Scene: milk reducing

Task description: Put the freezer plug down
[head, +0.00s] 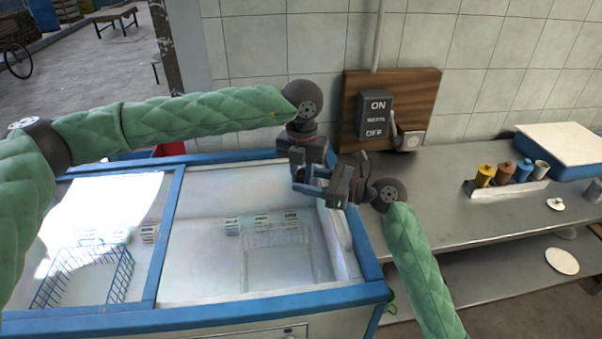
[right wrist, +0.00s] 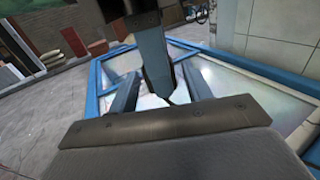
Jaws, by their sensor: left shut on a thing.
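My left gripper (head: 303,182) hangs over the right part of the open blue-and-white freezer (head: 345,298), pointing down. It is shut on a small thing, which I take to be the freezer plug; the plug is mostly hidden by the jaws. My right gripper (head: 318,186) comes in from the right and meets the left one. In the right wrist view my right gripper (right wrist: 158,92) has its fingers apart, with the left gripper's blue-grey finger (right wrist: 155,58) between them. I cannot tell whether they touch. The wall socket (head: 412,141) sits on a wooden board.
A dark ON/OFF switch box (head: 376,115) is on the wooden board (head: 420,85). A metal table (head: 470,190) stands at the right, with colored jars (head: 504,174) in a white rack. A blue wire basket (head: 85,275) is in the freezer's left side. The table's near middle is clear.

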